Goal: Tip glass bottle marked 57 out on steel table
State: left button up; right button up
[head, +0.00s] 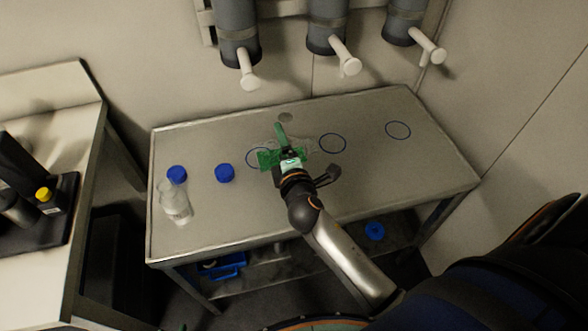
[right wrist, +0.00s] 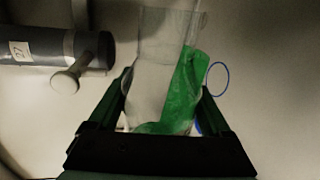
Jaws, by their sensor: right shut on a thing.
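My right gripper (head: 287,152) is over the middle of the steel table (head: 360,185), shut on a clear glass bottle (right wrist: 152,82). In the right wrist view, the right gripper's fingers (right wrist: 167,88) press its two sides. Whether liquid is leaving the mouth cannot be told. My left gripper is out of view.
Grey cylinders (head: 327,28) with white spouts hang on the wall behind. A blue basket (head: 225,265) is below. A side bench (head: 40,105) stands left.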

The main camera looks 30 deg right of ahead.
jog(key=shift+r, duration=0.1)
jog(key=shift+r+m+y+p, duration=0.3)
jog(key=shift+r+m+p, duration=0.25)
jog(key=shift+m, duration=0.25)
jog(key=shift+d+r+m+p, duration=0.2)
jog(key=shift+r+m+p, duration=0.3)
jog(key=shift+p, duration=0.05)
jog(key=shift+r, duration=0.1)
jog(key=shift+m, duration=0.3)
